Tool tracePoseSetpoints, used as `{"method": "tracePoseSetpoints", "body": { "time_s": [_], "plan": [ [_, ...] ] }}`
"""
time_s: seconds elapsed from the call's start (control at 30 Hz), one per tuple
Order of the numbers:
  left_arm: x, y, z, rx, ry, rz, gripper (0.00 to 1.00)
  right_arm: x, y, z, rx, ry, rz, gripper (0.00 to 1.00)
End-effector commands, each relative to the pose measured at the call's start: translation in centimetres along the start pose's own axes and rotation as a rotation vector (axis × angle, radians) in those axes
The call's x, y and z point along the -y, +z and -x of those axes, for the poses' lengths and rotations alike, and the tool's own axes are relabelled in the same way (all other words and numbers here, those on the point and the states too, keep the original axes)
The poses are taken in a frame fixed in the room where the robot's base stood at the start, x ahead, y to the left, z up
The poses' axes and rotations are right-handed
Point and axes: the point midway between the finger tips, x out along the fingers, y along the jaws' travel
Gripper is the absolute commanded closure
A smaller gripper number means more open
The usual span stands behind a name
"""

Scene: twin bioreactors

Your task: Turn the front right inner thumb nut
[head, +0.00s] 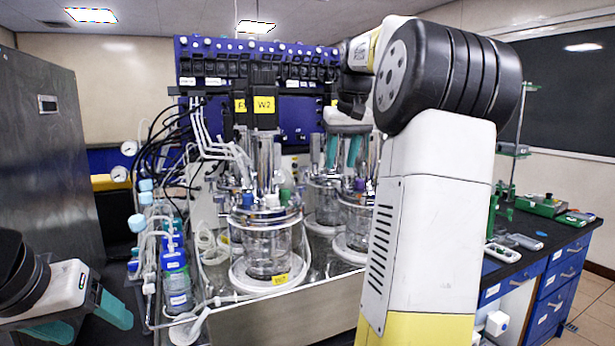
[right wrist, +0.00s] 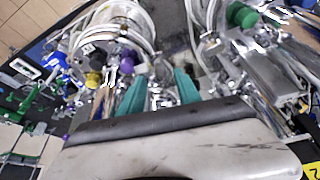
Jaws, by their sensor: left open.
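The front glass vessel (head: 265,240) stands on a white base with metal fittings on its lid. A second vessel (head: 352,222) stands to its right, partly hidden by my right arm. I cannot pick out the front right inner thumb nut; the lid fittings are too small and cluttered. My right gripper (head: 342,151) points down above the right-hand vessels, its teal fingers apart. In the right wrist view, the fingers (right wrist: 160,94) stand apart over metal fittings, with nothing clearly held. My left gripper (head: 82,318) is open and empty at the lower left, away from the vessels.
A blue control panel (head: 215,60) with tubing stands behind the vessels. Blue-capped bottles (head: 176,285) and loose tubes crowd the left side. A dark bench (head: 520,245) with blue drawers lies at right. In the right wrist view, a purple cap (right wrist: 93,79) and green cap (right wrist: 241,15) flank the fingers.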

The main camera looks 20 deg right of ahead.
Motion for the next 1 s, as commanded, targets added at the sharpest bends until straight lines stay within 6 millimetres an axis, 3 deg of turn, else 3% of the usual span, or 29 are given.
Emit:
{"method": "tracePoseSetpoints", "body": {
  "time_s": [0.3,0.67,0.7,0.9,1.0],
  "plan": [
    [0.0,0.0,0.0,0.000,0.000,0.000,0.32,0.1,0.0,-4.7,0.001,-0.001,0.001,0.60],
    [0.0,0.0,0.0,0.000,0.000,0.000,0.32,0.1,0.0,-5.5,-0.002,0.000,0.001,0.60],
    [0.0,0.0,0.0,0.000,0.000,0.000,0.32,0.1,0.0,-5.5,-0.002,0.000,0.001,0.62],
    [0.0,0.0,0.0,0.000,0.000,0.000,0.32,0.1,0.0,-5.5,-0.002,0.000,0.001,1.00],
    [0.0,0.0,0.0,0.000,0.000,0.000,0.32,0.1,0.0,-5.5,-0.002,0.000,0.001,1.00]
  ]
}}
